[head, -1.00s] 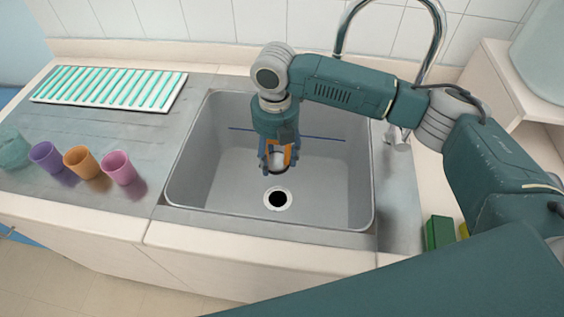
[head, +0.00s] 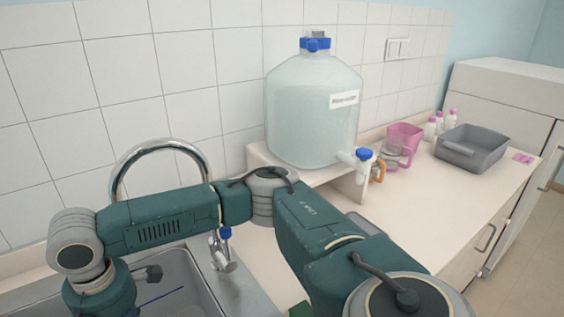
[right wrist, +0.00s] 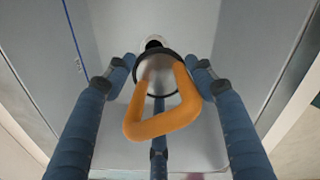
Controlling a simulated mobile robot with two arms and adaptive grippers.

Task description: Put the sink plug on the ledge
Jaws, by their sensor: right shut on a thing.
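The sink plug (right wrist: 158,72), a metallic disc with a dark rim and a thick orange loop handle, shows in the right wrist view. My right gripper (right wrist: 160,82) is shut on it, with its blue fingers around the plug. The drain hole (right wrist: 154,42) lies uncovered beyond the plug, and the plug hangs above the sink floor. In the head view the right arm reaches over the sink (head: 190,275), but its gripper is below the frame. A pale ledge (head: 22,284) runs along the tiled wall behind the sink, partly hidden by the arm. My left gripper is not in view.
A curved chrome tap (head: 160,145) rises behind my right arm. A large water container (head: 313,105) stands on a raised shelf (head: 345,185). A pink jug (head: 405,137), bottles (head: 440,123) and a grey tub (head: 472,148) stand on the counter farther right.

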